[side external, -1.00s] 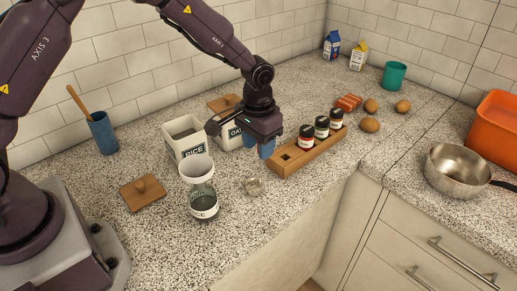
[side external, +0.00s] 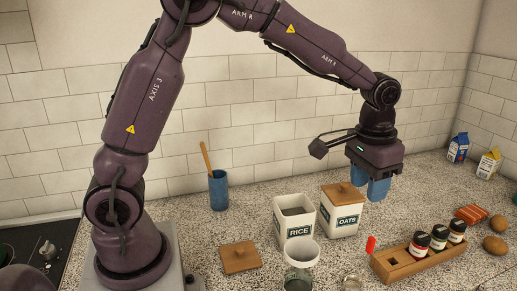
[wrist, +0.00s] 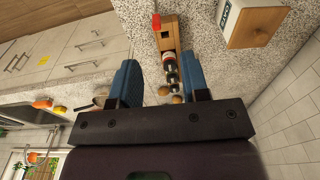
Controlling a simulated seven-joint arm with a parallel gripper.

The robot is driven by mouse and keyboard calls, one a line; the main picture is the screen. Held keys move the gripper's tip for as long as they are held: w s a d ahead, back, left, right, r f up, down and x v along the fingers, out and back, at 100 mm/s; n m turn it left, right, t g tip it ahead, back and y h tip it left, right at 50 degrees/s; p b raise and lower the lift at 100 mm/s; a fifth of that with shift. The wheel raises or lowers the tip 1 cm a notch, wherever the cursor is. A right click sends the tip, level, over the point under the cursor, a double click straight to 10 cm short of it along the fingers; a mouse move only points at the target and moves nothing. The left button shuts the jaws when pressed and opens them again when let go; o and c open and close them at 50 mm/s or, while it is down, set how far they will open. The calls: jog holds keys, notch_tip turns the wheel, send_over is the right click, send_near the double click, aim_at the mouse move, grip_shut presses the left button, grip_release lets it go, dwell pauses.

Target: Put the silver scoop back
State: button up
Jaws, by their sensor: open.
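A small silvery round thing (side external: 352,283), perhaps the silver scoop, lies on the counter at the bottom edge of the side view, partly cut off. I cannot make out a handle. My gripper (side external: 378,190) hangs above the counter, right of the OATS canister (side external: 340,217), with its blue fingers pointing down. In the wrist view the fingers are apart (wrist: 165,80) and nothing is between them. The RICE canister (side external: 294,220) stands uncovered. Its likely lid, a wooden square with a knob (side external: 240,257), lies on the counter. The OATS canister has its wooden lid on.
A wooden spice rack (side external: 395,263) holds three jars (side external: 439,237); its left slot looks empty. A small red object (side external: 370,244) is by the rack's left end. A white-rimmed container (side external: 301,251) stands in front of RICE. A blue cup (side external: 218,190) stands behind.

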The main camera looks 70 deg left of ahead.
jog(key=s+a+r+t, duration=0.3)
jog(key=s+r, duration=0.6)
jog(key=s, duration=0.3)
jog(key=s+a+t, duration=0.1)
jog(key=s, duration=0.9)
jog(key=shift+s+a+t, duration=0.25)
jog(key=shift+a+t, duration=0.05)
jog(key=shift+t, duration=0.1)
